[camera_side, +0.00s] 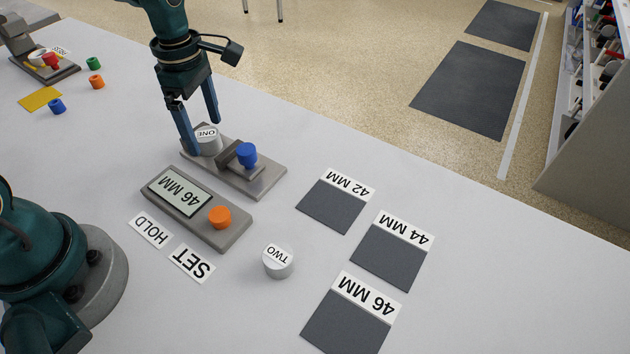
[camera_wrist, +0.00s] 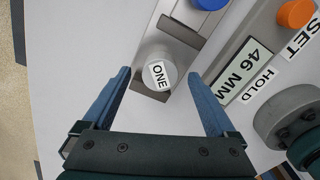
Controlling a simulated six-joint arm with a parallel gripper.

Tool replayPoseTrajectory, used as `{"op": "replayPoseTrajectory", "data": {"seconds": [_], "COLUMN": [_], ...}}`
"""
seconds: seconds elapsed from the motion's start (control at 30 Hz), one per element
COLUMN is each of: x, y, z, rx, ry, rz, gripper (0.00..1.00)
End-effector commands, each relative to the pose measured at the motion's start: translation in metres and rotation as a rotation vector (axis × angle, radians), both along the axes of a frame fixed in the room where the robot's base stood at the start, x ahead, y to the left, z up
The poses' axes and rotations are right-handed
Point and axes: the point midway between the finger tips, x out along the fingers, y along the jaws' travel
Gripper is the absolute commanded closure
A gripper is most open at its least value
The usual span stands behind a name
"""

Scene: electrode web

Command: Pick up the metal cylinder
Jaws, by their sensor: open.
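A short grey metal cylinder labelled ONE (camera_side: 208,141) stands upright on the left end of a grey fixture plate (camera_side: 262,182); it also shows in the wrist view (camera_wrist: 158,73). My gripper (camera_side: 202,137) is open, its blue fingers pointing down at that end of the fixture. In the wrist view my fingers (camera_wrist: 160,90) reach toward the cylinder from either side, with gaps visible in the picture. A second cylinder labelled TWO (camera_side: 278,262) stands on the table, apart from my gripper.
Beside cylinder ONE the fixture carries a block and a blue knob (camera_side: 246,153). A display box reading 46 MM (camera_side: 172,187) with an orange button (camera_side: 220,216) lies close by. Dark pads labelled 42 MM (camera_side: 330,207), 44 MM (camera_side: 384,258) and 46 MM (camera_side: 345,324) lie right.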

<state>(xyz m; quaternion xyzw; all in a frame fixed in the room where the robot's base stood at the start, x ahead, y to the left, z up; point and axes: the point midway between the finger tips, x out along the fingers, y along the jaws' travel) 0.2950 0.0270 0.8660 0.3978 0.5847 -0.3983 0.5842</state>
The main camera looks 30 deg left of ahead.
Motion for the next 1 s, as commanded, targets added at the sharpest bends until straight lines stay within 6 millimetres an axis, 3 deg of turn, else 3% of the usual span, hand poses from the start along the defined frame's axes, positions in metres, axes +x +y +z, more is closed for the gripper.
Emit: {"op": "replayPoseTrajectory", "data": {"seconds": [0.2,0.47,0.57,0.7,0.73,1.0], "x": [0.000,0.000,0.000,0.000,0.000,0.000], "y": [0.000,0.000,0.000,0.000,0.000,0.000], "z": [-0.020,-0.021,-0.021,-0.021,-0.021,-0.020], "rx": [0.000,0.000,0.000,0.000,0.000,0.001], "ry": [0.001,-0.001,-0.001,-0.001,-0.001,-0.002], "rz": [-0.001,-0.002,-0.002,-0.002,-0.002,-0.002], "gripper": [0.08,0.08,0.39,0.92,1.00,1.00]}}
